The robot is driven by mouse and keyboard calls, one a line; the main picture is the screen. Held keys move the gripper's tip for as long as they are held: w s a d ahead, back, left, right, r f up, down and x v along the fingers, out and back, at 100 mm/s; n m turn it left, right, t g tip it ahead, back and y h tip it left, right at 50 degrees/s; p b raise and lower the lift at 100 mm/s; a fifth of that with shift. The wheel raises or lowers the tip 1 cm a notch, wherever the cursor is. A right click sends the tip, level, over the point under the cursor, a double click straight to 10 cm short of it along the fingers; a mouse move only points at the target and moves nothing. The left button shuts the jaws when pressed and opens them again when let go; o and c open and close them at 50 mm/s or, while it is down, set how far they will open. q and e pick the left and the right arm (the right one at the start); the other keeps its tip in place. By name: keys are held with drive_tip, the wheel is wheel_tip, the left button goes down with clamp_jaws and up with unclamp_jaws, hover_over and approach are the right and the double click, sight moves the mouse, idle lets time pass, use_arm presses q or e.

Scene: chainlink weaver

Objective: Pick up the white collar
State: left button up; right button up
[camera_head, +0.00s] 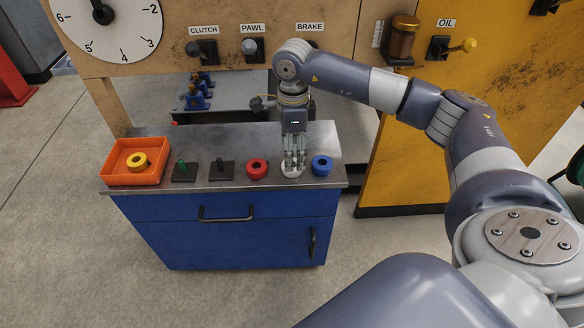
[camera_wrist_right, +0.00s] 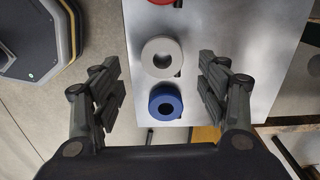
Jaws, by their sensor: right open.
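The white collar (camera_head: 291,170) is a pale ring on the metal bench top, between the red and blue collars. My right gripper (camera_head: 294,160) points down over it and hides much of it in the head view. In the right wrist view the white collar (camera_wrist_right: 162,57) shows whole, with a round hole and a small dark stub at its lower right edge. My right gripper (camera_wrist_right: 161,83) is open, with one finger on either side and clear gaps to the collar. My left gripper is not in view.
The blue collar (camera_head: 322,165) stands close on the right, the red collar (camera_head: 257,168) on the left. Two dark stands with pegs (camera_head: 184,170) (camera_head: 221,170) and an orange tray (camera_head: 108,169) holding a yellow collar (camera_head: 138,161) are further left. A panel with levers stands behind.

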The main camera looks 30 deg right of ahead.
drive_tip(key=f, duration=0.5)
drive_tip(key=shift+w+b, duration=0.2)
drive_tip(key=shift+b, duration=0.15)
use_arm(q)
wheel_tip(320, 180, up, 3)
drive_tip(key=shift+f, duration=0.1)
use_arm(e)
drive_tip(key=c, duration=1.3)
